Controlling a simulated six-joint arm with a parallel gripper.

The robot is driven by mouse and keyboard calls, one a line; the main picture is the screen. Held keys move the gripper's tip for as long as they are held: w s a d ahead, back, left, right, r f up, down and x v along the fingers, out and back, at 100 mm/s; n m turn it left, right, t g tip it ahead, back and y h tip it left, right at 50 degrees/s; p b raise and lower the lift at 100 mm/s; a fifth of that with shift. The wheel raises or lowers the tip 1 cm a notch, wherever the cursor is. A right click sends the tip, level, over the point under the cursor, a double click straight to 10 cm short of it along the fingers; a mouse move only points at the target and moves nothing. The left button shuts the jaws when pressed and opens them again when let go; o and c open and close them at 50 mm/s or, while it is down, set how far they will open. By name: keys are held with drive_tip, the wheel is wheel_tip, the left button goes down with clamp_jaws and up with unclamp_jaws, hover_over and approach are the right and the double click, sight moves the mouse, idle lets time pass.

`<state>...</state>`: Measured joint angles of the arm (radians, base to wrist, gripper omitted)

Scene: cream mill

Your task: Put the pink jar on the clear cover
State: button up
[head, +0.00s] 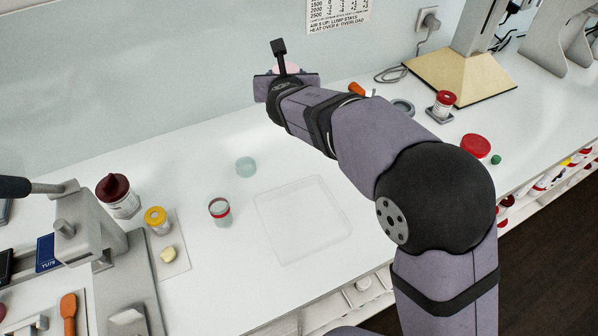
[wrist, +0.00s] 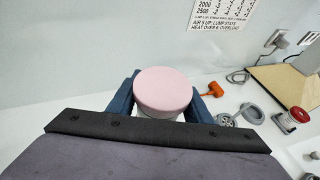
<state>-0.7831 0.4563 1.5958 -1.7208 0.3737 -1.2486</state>
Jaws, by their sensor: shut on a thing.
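My gripper (head: 287,82) is at the far side of the bench, near the wall, raised above the white bench top. It is shut on the pink jar (wrist: 163,92), whose round pink lid faces the camera in the wrist view, with a blue finger on either side. In the head view only a bit of the pink jar (head: 292,68) shows behind the gripper. The clear cover (head: 302,220), a flat see-through square, lies on the bench in the middle of the head view. Nothing stands on it. The gripper is well beyond it, towards the wall.
Left of the cover are a red-banded jar (head: 220,212) and a pale teal round piece (head: 246,167). A yellow-lidded jar (head: 157,220) and a dark red-capped jar (head: 118,196) stand further left. An orange-headed tool (wrist: 213,89) and a grey ring (head: 402,107) lie right of the gripper.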

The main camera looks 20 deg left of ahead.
drive_tip(key=s+a+r+n+g+y, duration=0.1)
drive_tip(key=s+a+r+n+y, duration=0.1)
drive_tip(key=s+a, duration=0.6)
drive_tip(key=s+a+r+n+g+y, duration=0.15)
drive_tip(key=s+a, duration=0.25)
drive_tip(key=s, duration=0.9)
drive_tip(key=m+t+h+b, duration=0.1)
drive_tip(key=m+t+h, duration=0.3)
drive_tip(key=m+h, duration=0.65)
hover_over(309, 201)
wheel_tip(309, 201, down, 7)
drive_tip(key=shift+g+h, duration=0.25)
drive_tip(key=shift+h, duration=0.05)
drive_tip(key=shift+f, duration=5)
drive_tip(key=shift+f, duration=0.1)
